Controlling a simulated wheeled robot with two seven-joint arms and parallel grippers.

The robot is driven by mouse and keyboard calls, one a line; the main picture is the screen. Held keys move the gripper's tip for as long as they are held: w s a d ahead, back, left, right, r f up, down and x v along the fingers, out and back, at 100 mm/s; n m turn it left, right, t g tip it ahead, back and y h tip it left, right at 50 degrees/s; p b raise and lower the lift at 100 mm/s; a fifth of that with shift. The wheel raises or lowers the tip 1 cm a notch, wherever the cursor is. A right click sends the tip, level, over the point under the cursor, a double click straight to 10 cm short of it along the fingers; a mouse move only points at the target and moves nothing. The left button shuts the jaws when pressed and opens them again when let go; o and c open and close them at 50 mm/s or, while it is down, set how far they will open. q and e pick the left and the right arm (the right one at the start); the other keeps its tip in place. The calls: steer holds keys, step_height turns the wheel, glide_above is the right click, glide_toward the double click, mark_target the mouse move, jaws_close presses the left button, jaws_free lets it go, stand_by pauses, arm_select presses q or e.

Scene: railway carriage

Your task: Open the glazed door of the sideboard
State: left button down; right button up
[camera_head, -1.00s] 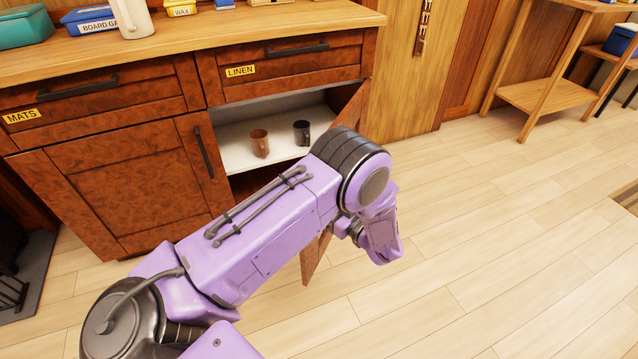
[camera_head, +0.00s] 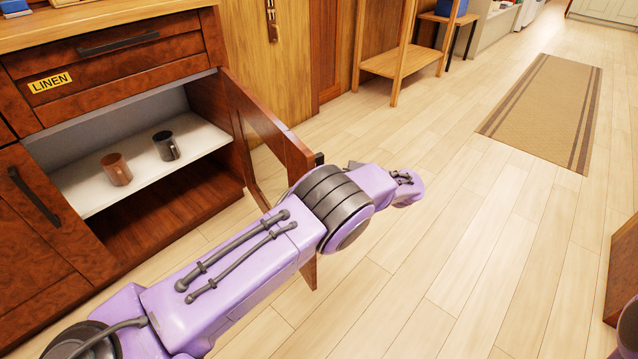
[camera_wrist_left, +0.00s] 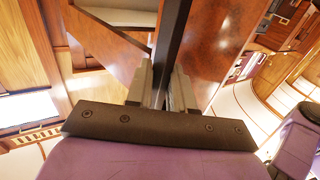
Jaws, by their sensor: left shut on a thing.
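The glazed door (camera_head: 265,118) of the sideboard (camera_head: 110,62) stands swung wide open, hinged at the right side of the compartment. Its lower part is partly hidden behind my left arm. In the left wrist view, the two fingers of my left gripper (camera_wrist_left: 163,88) are shut on the dark bar handle (camera_wrist_left: 172,45) of the door, beside its reddish wooden face. In the head view the fingers are hidden behind my wrist, near the door's outer edge. My right gripper is not in view.
A brown mug (camera_head: 117,170) and a dark mug (camera_head: 166,146) stand on the white shelf (camera_head: 85,187) inside the open compartment. A wooden shelf stand (camera_head: 395,65) is at the back. A runner rug (camera_head: 545,108) lies on the right. The floor between is clear.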

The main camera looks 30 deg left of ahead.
arm_select(q)
steer(key=shift+w+a+r, duration=0.2)
steer(key=shift+w, duration=0.1)
steer(key=c, duration=1.2)
jaws_free()
steer(key=shift+w, duration=0.1)
steer(key=shift+o, duration=0.5)
steer(key=shift+a, duration=0.1)
steer(key=shift+f, duration=0.1)
steer(key=shift+d, duration=0.2)
